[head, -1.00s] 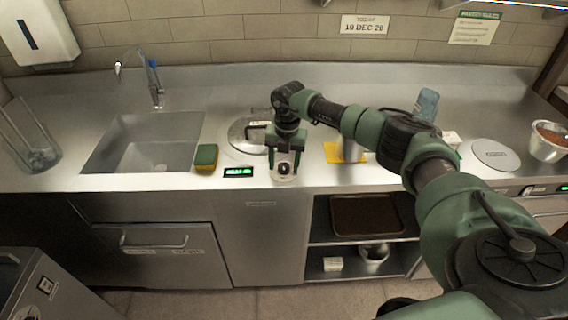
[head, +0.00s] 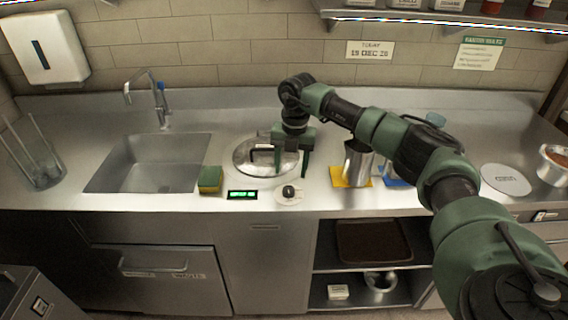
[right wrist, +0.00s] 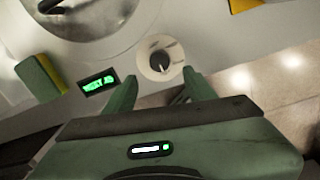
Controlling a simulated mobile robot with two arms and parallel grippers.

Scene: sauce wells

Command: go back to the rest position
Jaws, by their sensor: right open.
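My right gripper (head: 292,160) is open and empty above the steel counter, in front of the round lidded well. In the right wrist view its two green fingers (right wrist: 158,90) stand apart on either side of a white dial with a black knob (right wrist: 160,64). In the head view the knob (head: 288,191) sits below the fingertips, apart from them. A small display with green digits (head: 242,194) is to the left of the dial. My left gripper is not in view.
A round steel lid with a handle (head: 262,157) lies behind the knob. A green and yellow sponge (head: 210,180) is beside the sink (head: 150,165). A steel container (head: 357,163) stands on a yellow mat (head: 338,181) to the right. A steel pot (head: 553,168) is at far right.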

